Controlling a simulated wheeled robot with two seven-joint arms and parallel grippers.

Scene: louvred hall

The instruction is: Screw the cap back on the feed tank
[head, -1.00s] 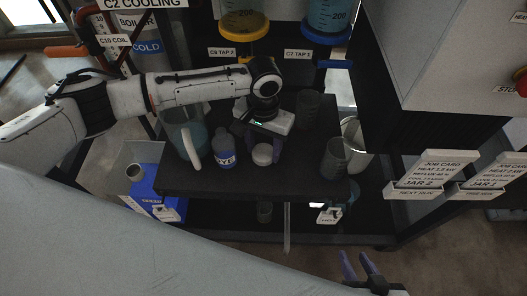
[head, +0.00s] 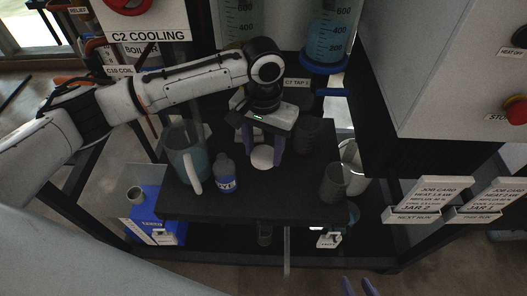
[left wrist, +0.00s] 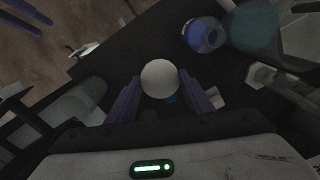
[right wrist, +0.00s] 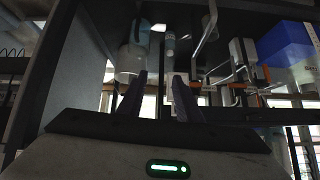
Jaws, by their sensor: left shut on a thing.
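A round white cap (head: 262,157) is between the fingertips of my left gripper (head: 262,146), which is shut on it above the black shelf. The cap also shows between the fingers in the left wrist view (left wrist: 160,78). My right gripper (head: 357,286) is at the bottom edge of the head view, mostly cut off. Its fingers (right wrist: 158,92) are apart and empty.
On the shelf (head: 270,205) stand a handled jug (head: 183,155), a small blue bottle (head: 226,176) and dark cups (head: 333,182). A metal pot (head: 352,165) stands right of them. Hanging cylinders (head: 328,35) and job cards (head: 435,195) are nearby.

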